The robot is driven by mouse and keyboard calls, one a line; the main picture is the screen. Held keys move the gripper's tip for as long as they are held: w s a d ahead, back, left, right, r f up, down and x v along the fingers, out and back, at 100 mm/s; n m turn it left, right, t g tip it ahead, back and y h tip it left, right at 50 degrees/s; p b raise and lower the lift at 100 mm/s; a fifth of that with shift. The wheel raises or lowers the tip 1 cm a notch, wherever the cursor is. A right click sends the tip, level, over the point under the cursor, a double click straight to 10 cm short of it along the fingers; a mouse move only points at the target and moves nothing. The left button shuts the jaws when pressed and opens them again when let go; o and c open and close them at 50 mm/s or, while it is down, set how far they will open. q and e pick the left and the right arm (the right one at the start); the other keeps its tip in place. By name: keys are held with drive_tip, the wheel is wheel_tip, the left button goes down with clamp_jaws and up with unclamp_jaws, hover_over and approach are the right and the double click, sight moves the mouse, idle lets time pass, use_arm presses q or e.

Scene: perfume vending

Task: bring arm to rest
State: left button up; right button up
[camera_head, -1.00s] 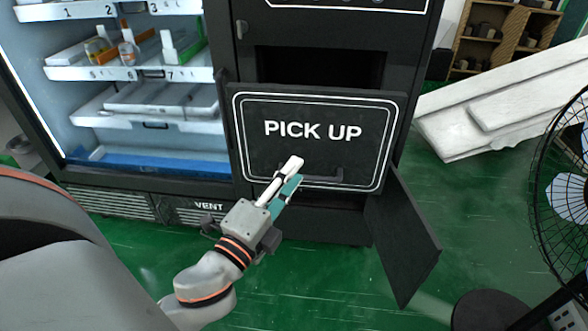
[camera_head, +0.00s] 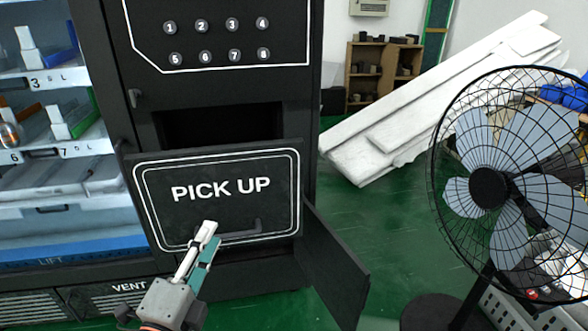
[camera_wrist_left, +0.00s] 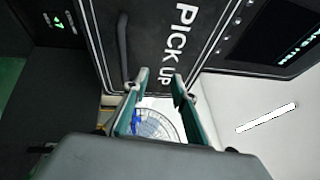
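My left gripper (camera_head: 209,240) shows at the lower middle of the head view, in front of the black PICK UP flap (camera_head: 216,190) of the vending machine. It also shows in the left wrist view (camera_wrist_left: 160,82), where its two teal-padded fingers stand apart with nothing between them. The flap's dark handle (camera_head: 245,232) is just right of the fingertips in the head view, and the handle (camera_wrist_left: 122,45) is beyond the left finger in the wrist view. I cannot tell any contact. My right gripper is not in view.
A black side door (camera_head: 335,265) stands open below the flap. A caged fan (camera_head: 488,188) stands at the right. White boards (camera_head: 400,130) lean behind on the green floor (camera_head: 395,235). A numbered keypad (camera_head: 217,42) is above the open slot.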

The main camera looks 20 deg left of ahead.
use_arm(q)
drive_tip(key=s+d+f+n+g+h, duration=0.1)
drive_tip(key=s+d+f+n+g, duration=0.15)
drive_tip(key=f, duration=0.55)
drive_tip(key=s+d+f+n+g+h, duration=0.2)
drive_tip(key=s+d+f+n, duration=0.15)
drive_tip(key=f, duration=0.35)
drive_tip(key=s+d+f+n+g+h, duration=0.15)
drive_tip(key=s+f, duration=0.25)
drive_tip(key=f, duration=0.4)
drive_tip(key=s+d+f+n+g, duration=0.2)
drive_tip(key=s+d+f+n, duration=0.15)
drive_tip(key=s+f, duration=0.3)
drive_tip(key=r+p, duration=0.2)
drive_tip(key=p, duration=0.2)
drive_tip(key=s+r+n+p, duration=0.1)
drive_tip(key=r+p, duration=0.1)
drive_tip(key=p, duration=0.3)
drive_tip(key=r+n+p, duration=0.1)
drive_tip(key=p, duration=0.3)
drive_tip(key=shift+s+a+r+g+h, duration=0.15)
drive_tip(key=shift+s+r+g+h, duration=0.15)
drive_tip(key=shift+r+h, duration=0.1)
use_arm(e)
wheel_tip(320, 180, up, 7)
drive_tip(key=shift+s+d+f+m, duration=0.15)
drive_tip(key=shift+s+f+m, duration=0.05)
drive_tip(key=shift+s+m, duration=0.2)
